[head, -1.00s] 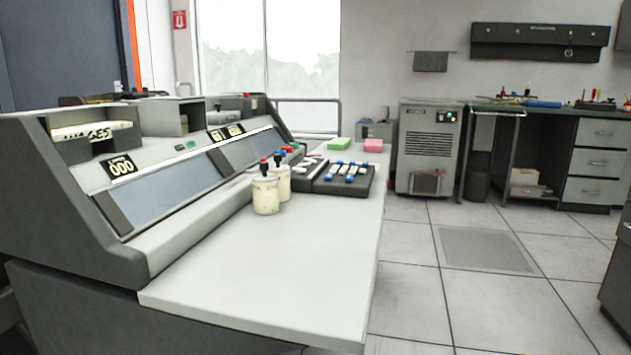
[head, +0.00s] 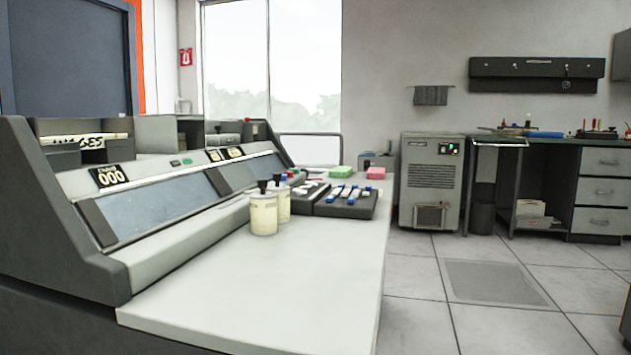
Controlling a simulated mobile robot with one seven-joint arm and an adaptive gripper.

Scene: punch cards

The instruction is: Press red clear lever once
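The grey console (head: 180,214) fills the left side of the head view, with a sloped front and a pale worktop (head: 270,300). I cannot make out a red clear lever with certainty. A dark keyboard unit (head: 318,207) with blue and white keys (head: 346,194) sits on the worktop. My gripper is not in view.
Two cream jars (head: 263,215) with dark tops stand on the worktop before the keys. Green (head: 341,172) and pink (head: 375,173) blocks lie farther back. A grey cabinet (head: 431,180) and a workbench (head: 550,141) stand by the back wall. The tiled floor (head: 420,275) at right is clear.

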